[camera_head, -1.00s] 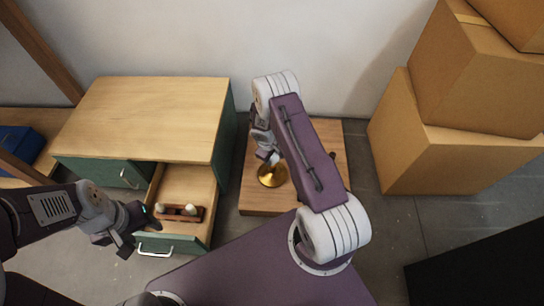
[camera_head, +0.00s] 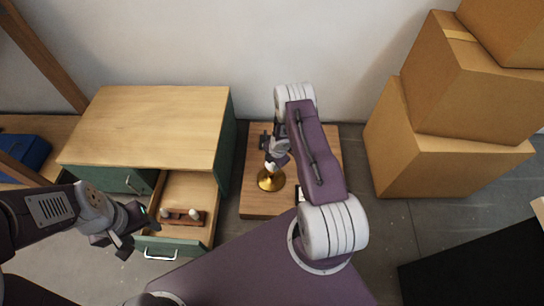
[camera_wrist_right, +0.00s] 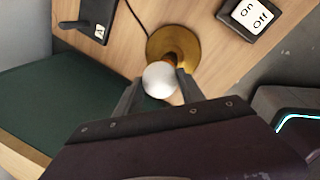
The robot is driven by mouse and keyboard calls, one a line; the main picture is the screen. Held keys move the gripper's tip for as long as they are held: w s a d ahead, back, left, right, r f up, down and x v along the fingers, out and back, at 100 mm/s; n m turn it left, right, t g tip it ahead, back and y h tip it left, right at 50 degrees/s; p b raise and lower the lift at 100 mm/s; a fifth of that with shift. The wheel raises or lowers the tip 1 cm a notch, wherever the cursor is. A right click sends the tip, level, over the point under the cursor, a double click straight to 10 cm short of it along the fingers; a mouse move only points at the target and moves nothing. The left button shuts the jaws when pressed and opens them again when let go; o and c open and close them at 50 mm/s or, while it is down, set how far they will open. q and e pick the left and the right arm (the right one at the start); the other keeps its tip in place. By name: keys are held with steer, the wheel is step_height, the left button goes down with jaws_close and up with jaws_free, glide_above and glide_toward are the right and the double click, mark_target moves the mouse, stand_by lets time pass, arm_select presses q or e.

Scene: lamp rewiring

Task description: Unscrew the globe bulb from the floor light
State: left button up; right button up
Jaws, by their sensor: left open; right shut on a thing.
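The floor light has a round brass base (camera_head: 271,179) standing on a low wooden board; the base also shows in the right wrist view (camera_wrist_right: 174,46). The white globe bulb (camera_wrist_right: 160,79) sits at the top of the lamp, seen from above. My right gripper (camera_wrist_right: 158,84) is shut on the globe bulb, one finger on each side of it. In the head view the right gripper (camera_head: 272,158) is over the lamp, partly hidden by its own arm. My left gripper (camera_head: 135,228) is open and empty by the front of the open drawer.
Cardboard boxes (camera_head: 440,150) stand at right.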

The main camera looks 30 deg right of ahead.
steer(key=shift+r, duration=0.1)
steer(key=shift+n, duration=0.3)
steer(key=shift+r+n+p, duration=0.25)
steer(key=shift+n+p, duration=0.15)
steer(key=shift+p, duration=0.6)
steer(key=shift+f+n+y+b, duration=0.3)
steer(key=shift+f+n+b, duration=0.1)
steer(key=shift+f+n, duration=0.1)
steer(key=n, duration=0.2)
steer(key=n+b, duration=0.1)
steer(key=n, duration=0.1)
steer(key=shift+w+d+g+y+b, duration=0.1)
steer(key=shift+d+g+y+b, duration=0.1)
steer(key=shift+g+y+b, duration=0.15)
steer(key=shift+n, duration=0.8)
arm_select(q)
steer(key=shift+r, duration=0.2)
arm_select(e)
steer(key=shift+r, duration=0.15)
